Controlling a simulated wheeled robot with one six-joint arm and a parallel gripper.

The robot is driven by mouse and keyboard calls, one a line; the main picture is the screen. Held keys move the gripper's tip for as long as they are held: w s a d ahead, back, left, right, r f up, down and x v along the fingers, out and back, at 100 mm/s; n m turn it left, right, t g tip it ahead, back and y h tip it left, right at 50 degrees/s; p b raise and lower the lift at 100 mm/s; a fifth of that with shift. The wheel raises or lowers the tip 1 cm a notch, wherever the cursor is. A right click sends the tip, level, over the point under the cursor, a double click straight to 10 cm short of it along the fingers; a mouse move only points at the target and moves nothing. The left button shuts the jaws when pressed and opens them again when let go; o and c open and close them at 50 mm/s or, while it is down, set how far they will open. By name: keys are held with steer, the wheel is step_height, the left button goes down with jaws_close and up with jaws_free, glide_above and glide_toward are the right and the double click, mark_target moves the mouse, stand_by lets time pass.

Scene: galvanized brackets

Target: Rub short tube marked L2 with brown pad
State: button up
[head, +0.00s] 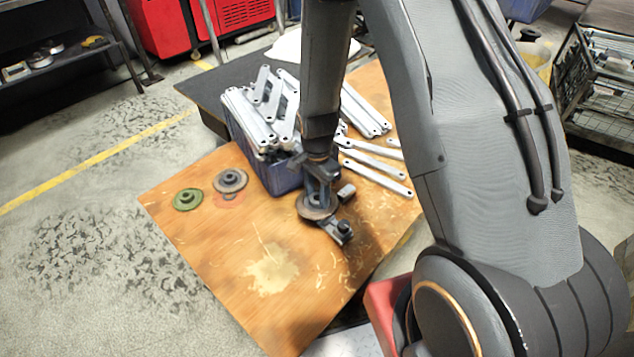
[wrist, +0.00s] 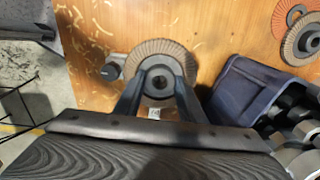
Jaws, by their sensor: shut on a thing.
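My gripper (head: 318,190) is shut on a round brown pad (head: 309,211) with a dark hub, low over the wooden table. In the wrist view the pad (wrist: 150,50) shows its ribbed tan-brown face between the fingers. A short grey tube (head: 347,191) is just right of the gripper in the head view. A small pale label (wrist: 153,113) shows between the fingers in the wrist view, too small to read. I cannot tell whether the pad touches the tube.
A green disc (head: 187,199), a grey-brown disc (head: 230,180) and a red disc (head: 231,199) lie left. A blue bin (head: 284,180) of metal brackets stands behind; loose brackets (head: 375,178) lie right. The table's front left is clear.

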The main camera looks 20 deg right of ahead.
mark_target(317, 198)
steer(key=shift+r+p, duration=1.15)
steer(key=shift+r, duration=0.6)
steer(key=p, duration=0.4)
steer(key=shift+w+r, duration=0.1)
steer(key=shift+r, duration=0.2)
steer(key=p, duration=0.5)
steer(key=shift+f, duration=0.2)
steer(key=shift+f, duration=0.1)
